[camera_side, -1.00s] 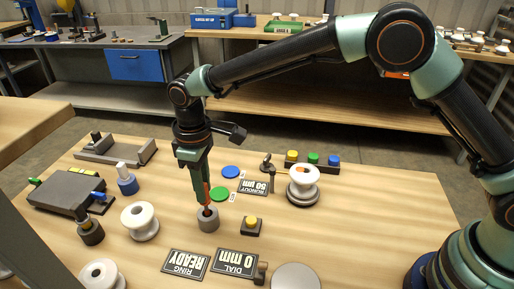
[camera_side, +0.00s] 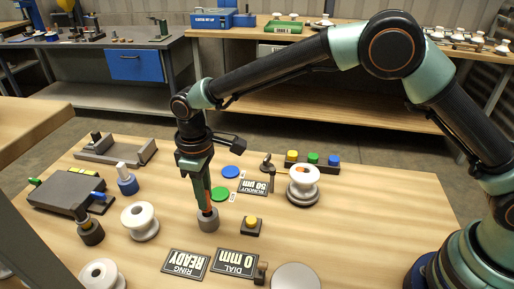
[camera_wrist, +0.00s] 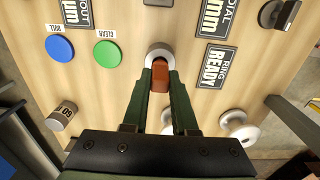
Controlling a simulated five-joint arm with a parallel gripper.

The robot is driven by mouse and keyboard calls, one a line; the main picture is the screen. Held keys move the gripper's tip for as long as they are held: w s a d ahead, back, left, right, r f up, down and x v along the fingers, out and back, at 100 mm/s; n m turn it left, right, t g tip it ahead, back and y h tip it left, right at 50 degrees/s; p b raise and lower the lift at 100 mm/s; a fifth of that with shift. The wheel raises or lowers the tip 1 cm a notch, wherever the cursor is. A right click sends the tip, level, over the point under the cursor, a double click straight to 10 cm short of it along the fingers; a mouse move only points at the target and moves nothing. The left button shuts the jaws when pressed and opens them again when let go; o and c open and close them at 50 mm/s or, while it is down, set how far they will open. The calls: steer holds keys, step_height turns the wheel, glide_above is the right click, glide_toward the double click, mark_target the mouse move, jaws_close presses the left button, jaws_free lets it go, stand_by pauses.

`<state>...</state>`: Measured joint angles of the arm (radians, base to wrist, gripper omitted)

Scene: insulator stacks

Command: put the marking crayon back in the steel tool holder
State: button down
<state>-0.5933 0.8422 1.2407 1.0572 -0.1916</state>
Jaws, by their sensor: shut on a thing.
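The marking crayon (camera_wrist: 160,75) is orange-brown and sits between the fingers of my gripper (camera_wrist: 163,92), which is shut on it. In the side view my gripper (camera_side: 204,203) points down with its fingertips at the top of the steel tool holder (camera_side: 208,224), a short grey cylinder standing on the bench. The wrist view shows the pale rim of the holder (camera_wrist: 159,49) just beyond the crayon. The crayon's lower end is hidden, so I cannot tell how deep it is in the holder.
A yellow-button box (camera_side: 250,228) stands close right of the holder. A white insulator (camera_side: 139,221) is to the left and a stacked one (camera_side: 302,186) to the right. Green (camera_side: 219,194) and blue (camera_side: 230,172) discs lie behind. Sign plates (camera_side: 186,264) lie in front.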

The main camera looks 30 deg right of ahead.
steer(key=shift+f, duration=0.75)
steer(key=c, duration=0.6)
jaws_free()
step_height(320, 180, up, 12)
steer(key=shift+f, duration=0.1)
